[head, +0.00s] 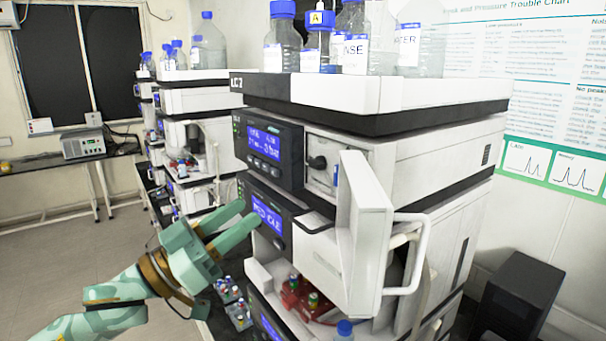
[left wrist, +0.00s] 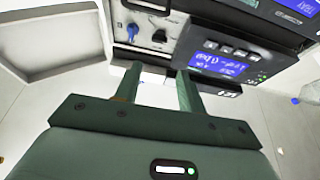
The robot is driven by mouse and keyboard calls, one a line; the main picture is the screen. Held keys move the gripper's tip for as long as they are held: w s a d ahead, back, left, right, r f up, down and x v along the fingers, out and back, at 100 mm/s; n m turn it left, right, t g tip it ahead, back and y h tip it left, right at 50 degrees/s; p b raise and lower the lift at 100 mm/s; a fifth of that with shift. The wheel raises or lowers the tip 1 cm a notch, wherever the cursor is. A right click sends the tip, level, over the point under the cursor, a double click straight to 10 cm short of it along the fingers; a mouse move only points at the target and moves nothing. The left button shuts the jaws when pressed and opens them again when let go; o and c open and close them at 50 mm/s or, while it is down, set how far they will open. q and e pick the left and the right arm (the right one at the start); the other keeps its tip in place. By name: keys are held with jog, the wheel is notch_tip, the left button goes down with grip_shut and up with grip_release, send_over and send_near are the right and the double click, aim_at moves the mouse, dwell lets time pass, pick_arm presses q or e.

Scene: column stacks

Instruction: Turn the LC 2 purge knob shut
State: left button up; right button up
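The LC 2 stack (head: 400,150) stands at the centre of the head view with its label at the top left corner. A black knob (head: 317,162) sits on the white recessed panel beside the pump display, with a small blue part (head: 336,176) to its right. In the left wrist view the black knob (left wrist: 158,38) and the blue part (left wrist: 132,31) show beyond my fingers. Whether the knob is open or shut I cannot tell. My left gripper (head: 244,214) is open and empty, in front of the lower display, below and left of the knob, apart from it. My right gripper is not in view.
A white door (head: 365,230) stands swung open below and right of the knob. Bottles (head: 355,35) stand on top of the stack. Small vials (head: 312,299) sit in the lower bay. Another stack (head: 185,110) stands behind at left.

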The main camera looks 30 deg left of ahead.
aim_at(311, 167)
pick_arm(q)
jog(key=p+x, duration=0.2)
jog(key=x, duration=1)
jog(key=shift+w+d+r, duration=0.15)
jog(key=shift+w, duration=0.15)
jog(key=shift+w+d+p, duration=0.1)
jog(key=shift+w+p, duration=0.2)
jog(key=shift+c, duration=0.3)
jog(key=c, duration=0.6)
